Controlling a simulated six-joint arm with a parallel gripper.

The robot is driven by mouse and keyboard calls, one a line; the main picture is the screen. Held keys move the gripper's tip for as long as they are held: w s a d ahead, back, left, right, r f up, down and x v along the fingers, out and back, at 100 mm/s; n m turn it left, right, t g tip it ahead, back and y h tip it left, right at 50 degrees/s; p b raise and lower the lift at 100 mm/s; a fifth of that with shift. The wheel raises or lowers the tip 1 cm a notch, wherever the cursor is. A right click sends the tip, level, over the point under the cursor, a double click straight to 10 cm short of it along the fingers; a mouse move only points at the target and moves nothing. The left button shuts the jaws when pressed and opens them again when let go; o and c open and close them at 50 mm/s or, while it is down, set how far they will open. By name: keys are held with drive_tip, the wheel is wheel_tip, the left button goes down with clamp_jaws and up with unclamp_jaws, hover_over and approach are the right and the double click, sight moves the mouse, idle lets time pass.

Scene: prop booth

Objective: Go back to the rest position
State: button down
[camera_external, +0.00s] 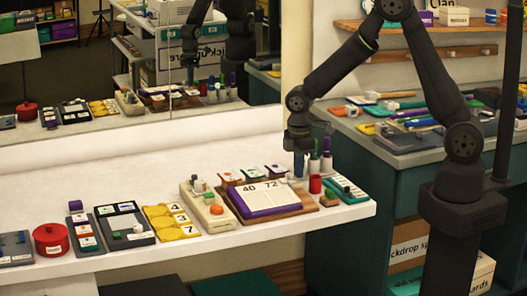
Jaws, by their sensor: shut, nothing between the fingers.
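My dark arm reaches in from the right of the external view, bent at its elbow. My gripper (299,150) points down above the right part of the white shelf (140,265). It is shut and holds nothing. Just below it stands a blue upright piece (299,166), in a row with a green-topped piece (314,158) and a purple-topped piece (326,155). The exact gap between the fingertips and the blue piece is hard to tell.
Several panels and a red pot (51,239) line the shelf leftward. A mirror (140,60) stands behind. A cluttered counter (400,158) is at right.

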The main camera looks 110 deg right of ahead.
drive_tip(key=shift+f, duration=0.45)
wheel_tip(320, 180, up, 6)
drive_tip(key=shift+s+f, duration=0.1)
drive_tip(key=shift+f, duration=0.15)
drive_tip(key=shift+s+a+f, duration=0.1)
drive_tip(key=shift+f, duration=0.2)
drive_tip(key=f, duration=0.4)
drive_tip(key=shift+w+f, duration=0.2)
drive_tip(key=shift+f, duration=0.2)
drive_tip(key=shift+s+f, duration=0.15)
drive_tip(key=shift+s, duration=0.4)
wheel_tip(320, 180, up, 10)
drive_tip(key=shift+s, duration=0.2)
